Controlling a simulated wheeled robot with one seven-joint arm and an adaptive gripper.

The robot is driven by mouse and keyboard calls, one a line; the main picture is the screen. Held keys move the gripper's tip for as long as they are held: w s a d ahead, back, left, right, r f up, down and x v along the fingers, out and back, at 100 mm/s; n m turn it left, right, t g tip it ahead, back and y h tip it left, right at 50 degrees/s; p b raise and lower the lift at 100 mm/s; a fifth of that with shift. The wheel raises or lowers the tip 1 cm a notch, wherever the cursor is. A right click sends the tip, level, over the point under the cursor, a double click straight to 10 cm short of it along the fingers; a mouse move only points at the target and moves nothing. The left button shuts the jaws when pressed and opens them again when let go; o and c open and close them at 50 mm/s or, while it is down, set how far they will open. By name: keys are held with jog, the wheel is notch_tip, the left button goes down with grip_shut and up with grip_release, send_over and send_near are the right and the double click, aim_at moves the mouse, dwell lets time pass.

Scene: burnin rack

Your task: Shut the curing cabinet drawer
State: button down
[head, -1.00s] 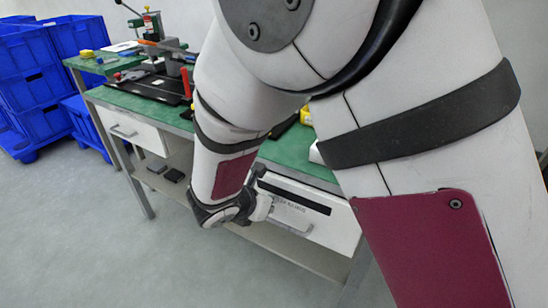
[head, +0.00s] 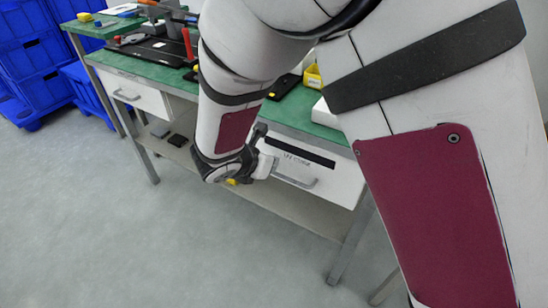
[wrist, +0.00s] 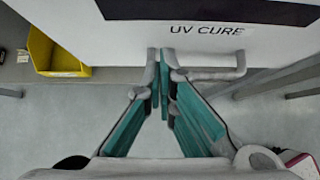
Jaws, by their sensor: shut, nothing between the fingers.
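The curing cabinet (head: 330,176) is a white unit under the green workbench. Its drawer front has a dark window strip, the label "UV CURE" and a grey bar handle (head: 295,178). In the wrist view the white drawer front (wrist: 130,35) fills the top, with the handle (wrist: 210,74) right of centre. My gripper (wrist: 163,58) is shut and empty. Its fingertips are at the left end of the handle, close to the front; I cannot tell whether they touch. In the head view my wrist hides the drawer's left part. I cannot tell how far the drawer stands out.
A yellow bin (wrist: 55,58) sits below and left of the drawer in the wrist view. Another white drawer (head: 130,93) is at the bench's left. Blue crates (head: 40,65) stand at the far left. Bench legs (head: 350,238) stand at the right. The floor in front is clear.

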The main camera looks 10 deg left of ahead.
jog(key=s+f+p+v, duration=0.1)
jog(key=p+v, duration=0.2)
jog(key=v, duration=0.8)
jog(key=s+d+r+m+g+h, duration=0.1)
jog(key=s+d+r+m+g, duration=0.1)
jog(key=d+r+m, duration=0.5)
jog(key=s+d+r+m+g+h, duration=0.15)
jog(key=d+m, duration=0.25)
jog(key=d, duration=0.6)
jog(key=s+d+r+m+g, duration=0.1)
jog(key=s+d+r+m, duration=0.1)
jog(key=d+r+m, duration=0.5)
jog(key=s+d+m+g+y, duration=0.2)
jog(key=s+d+m+y, duration=0.1)
jog(key=s+m, duration=0.55)
jog(key=s+d+m+g+y, duration=0.1)
jog(key=s+d+m+y, duration=0.3)
jog(key=s, duration=0.8)
notch_tip(320, 180, up, 22)
jog(key=t+p, duration=0.3)
jog(key=p, duration=1.6)
jog(key=shift+a+m+h+p, duration=0.4)
jog(key=shift+m+h, duration=0.05)
